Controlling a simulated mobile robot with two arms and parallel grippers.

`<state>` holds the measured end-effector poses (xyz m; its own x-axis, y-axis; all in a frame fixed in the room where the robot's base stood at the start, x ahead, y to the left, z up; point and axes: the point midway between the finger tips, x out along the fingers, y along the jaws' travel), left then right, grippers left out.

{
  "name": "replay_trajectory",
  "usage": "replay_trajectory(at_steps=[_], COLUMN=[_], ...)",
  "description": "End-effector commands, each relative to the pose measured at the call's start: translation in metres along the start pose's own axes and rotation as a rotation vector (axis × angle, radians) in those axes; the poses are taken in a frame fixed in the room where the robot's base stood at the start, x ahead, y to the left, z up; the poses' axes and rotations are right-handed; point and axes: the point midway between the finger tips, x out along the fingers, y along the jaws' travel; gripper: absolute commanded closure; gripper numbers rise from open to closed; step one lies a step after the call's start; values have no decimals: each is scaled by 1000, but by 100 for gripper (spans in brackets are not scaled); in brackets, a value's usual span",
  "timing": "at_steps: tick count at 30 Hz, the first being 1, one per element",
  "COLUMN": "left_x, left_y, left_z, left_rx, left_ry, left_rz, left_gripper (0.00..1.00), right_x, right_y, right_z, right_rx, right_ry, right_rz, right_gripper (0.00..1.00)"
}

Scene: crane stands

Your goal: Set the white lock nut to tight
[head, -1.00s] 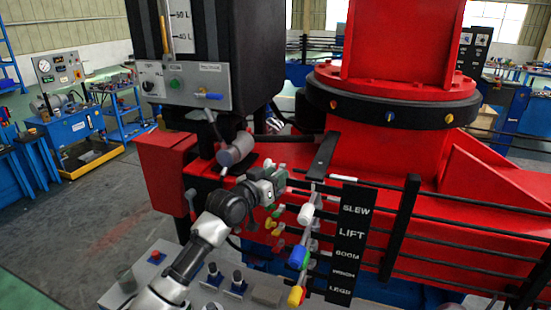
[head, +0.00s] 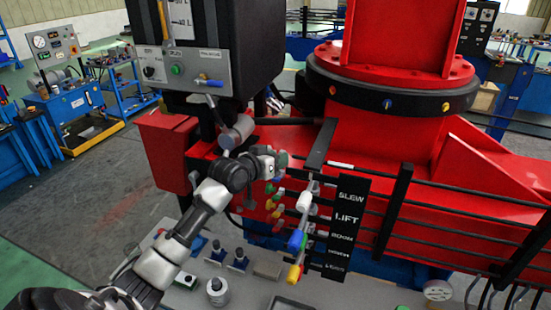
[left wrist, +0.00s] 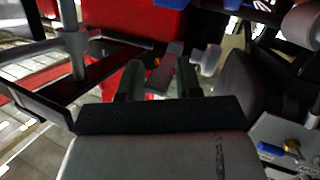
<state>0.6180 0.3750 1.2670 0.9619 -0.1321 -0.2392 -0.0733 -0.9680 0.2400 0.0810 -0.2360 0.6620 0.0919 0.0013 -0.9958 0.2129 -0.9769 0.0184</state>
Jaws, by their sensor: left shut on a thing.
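My left gripper (head: 279,160) is at the upper end of a column of small coloured nuts on the red crane body. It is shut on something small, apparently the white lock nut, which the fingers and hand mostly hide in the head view. I cannot read the nut's setting. My right gripper is not in view.
Levers with white (head: 304,201), blue (head: 297,240) and yellow-red knobs (head: 294,274) stand close to the right of the gripper. A black label board (head: 345,228) is beside them. A grey cylinder (head: 237,132) is just above the hand. A grey control panel (head: 262,268) lies below.

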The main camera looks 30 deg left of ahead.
Motion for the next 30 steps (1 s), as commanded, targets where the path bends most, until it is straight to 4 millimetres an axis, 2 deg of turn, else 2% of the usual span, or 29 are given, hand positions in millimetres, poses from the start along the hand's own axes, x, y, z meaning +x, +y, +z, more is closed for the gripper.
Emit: replay_trajectory(at_steps=[2,3,6,17,20,30], left_x=[0,0,0,-6,-19,-84], left_y=[1,1,1,-1,-1,0], left_z=[0,0,0,1,3,4], left_rx=[-4,-4,-3,-1,2,3], left_ry=[0,0,1,2,2,0], left_rz=[3,3,3,1,1,2], left_gripper=[89,60,46,46,46,46], right_x=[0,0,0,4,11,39], right_y=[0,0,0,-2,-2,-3], right_z=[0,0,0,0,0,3], right_rx=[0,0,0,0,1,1], right_ry=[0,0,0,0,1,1], right_rz=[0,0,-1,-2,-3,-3], right_gripper=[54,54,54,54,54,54])
